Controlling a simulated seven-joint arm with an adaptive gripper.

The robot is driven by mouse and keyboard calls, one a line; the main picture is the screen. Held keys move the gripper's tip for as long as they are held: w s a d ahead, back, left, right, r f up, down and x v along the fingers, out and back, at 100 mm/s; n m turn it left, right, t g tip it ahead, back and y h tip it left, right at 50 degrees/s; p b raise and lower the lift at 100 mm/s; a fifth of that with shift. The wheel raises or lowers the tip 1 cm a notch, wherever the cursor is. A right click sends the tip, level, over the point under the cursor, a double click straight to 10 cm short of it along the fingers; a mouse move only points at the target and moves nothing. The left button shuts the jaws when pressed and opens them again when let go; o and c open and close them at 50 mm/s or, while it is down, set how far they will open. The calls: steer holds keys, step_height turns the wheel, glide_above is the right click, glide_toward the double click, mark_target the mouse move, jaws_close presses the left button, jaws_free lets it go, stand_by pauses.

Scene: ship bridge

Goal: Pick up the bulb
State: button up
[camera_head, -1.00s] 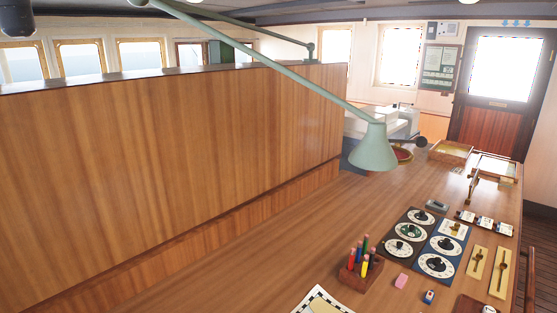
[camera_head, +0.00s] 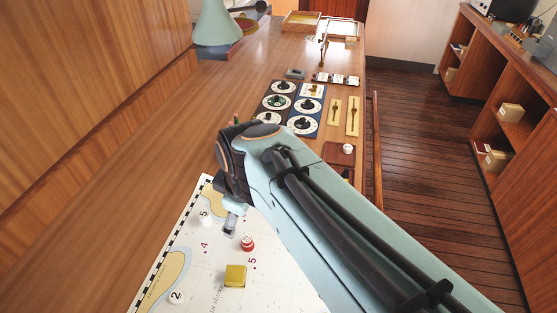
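I cannot make out the bulb for certain. A small white rounded thing (camera_head: 348,148) sits on a brown wooden tray (camera_head: 335,158) to the right of my arm; it is too small to name surely. My gripper (camera_head: 230,226) is over the chart (camera_head: 205,265) at lower centre, mostly hidden behind my own arm. A pale grey part with a dark tip points down there; whether it is a finger or something held, I cannot tell. The fingertips' opening is not visible.
A red-and-white piece (camera_head: 248,243) and a yellow block (camera_head: 235,275) are on the chart near my gripper. Dial panels (camera_head: 290,105) lie beyond. A green lamp shade (camera_head: 217,25) hangs at upper left. Bare desk (camera_head: 150,160) lies left of my arm.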

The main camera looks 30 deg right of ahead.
steer(key=w+d+f+h, duration=0.1)
steer(key=w+d+f, duration=0.25)
steer(key=d, duration=0.25)
steer(key=w+d+f, duration=0.3)
steer(key=w+d, duration=0.2)
steer(key=d, duration=0.1)
steer(key=s+d+f+m+g, duration=0.1)
steer(key=s+d+f, duration=0.1)
steer(key=d+f, duration=0.2)
steer(key=s+d+f+m+g, duration=0.1)
steer(key=s+d+f+m, duration=0.1)
steer(key=d+f, duration=0.2)
steer(key=s+d+f+m+g+y, duration=0.1)
steer(key=s+d+f, duration=0.1)
steer(key=d+f, duration=0.2)
step_height(320, 180, down, 4)
steer(key=shift+r+m+g, duration=0.2)
steer(key=shift+m+g, duration=0.1)
steer(key=shift+g, duration=0.1)
steer(key=shift+s+d+f, duration=0.15)
steer(key=shift+s+f, duration=0.05)
steer(key=shift+f, duration=0.1)
step_height(320, 180, down, 6)
steer(key=shift+r, duration=0.1)
steer(key=c, duration=1)
